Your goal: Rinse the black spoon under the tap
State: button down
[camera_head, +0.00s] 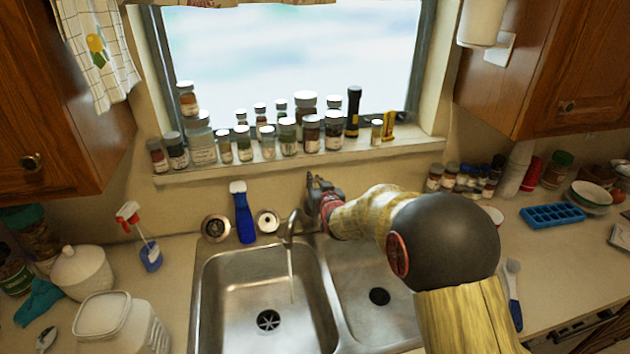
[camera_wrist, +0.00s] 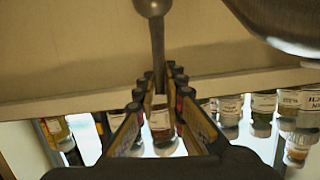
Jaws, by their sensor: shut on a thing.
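My gripper (camera_head: 317,192) is behind the sink, to the right of the tap (camera_head: 290,228). In the wrist view its fingers (camera_wrist: 160,100) are closed around the end of a slim metal rod, which looks like the tap's lever (camera_wrist: 157,45). A large curved metal part, probably the spout (camera_wrist: 285,22), is close to the wrist camera. A thin stream, seemingly water (camera_head: 291,280), falls from the spout into the left basin (camera_head: 235,290). A greyish spoon (camera_head: 46,338) lies at the far left front of the counter; I cannot tell whether it is the black spoon.
The right basin (camera_head: 350,280) is partly behind my arm. Several jars (camera_head: 287,135) line the windowsill. White containers (camera_head: 103,315) are on the left, and a blue ice tray (camera_head: 552,216) is on the right counter.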

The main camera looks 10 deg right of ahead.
jog(key=c, duration=1.8)
grip_release()
jog(key=shift+d, duration=0.1)
jog(key=shift+c, duration=0.2)
jog(key=v, duration=1.2)
jog(key=shift+f, duration=0.1)
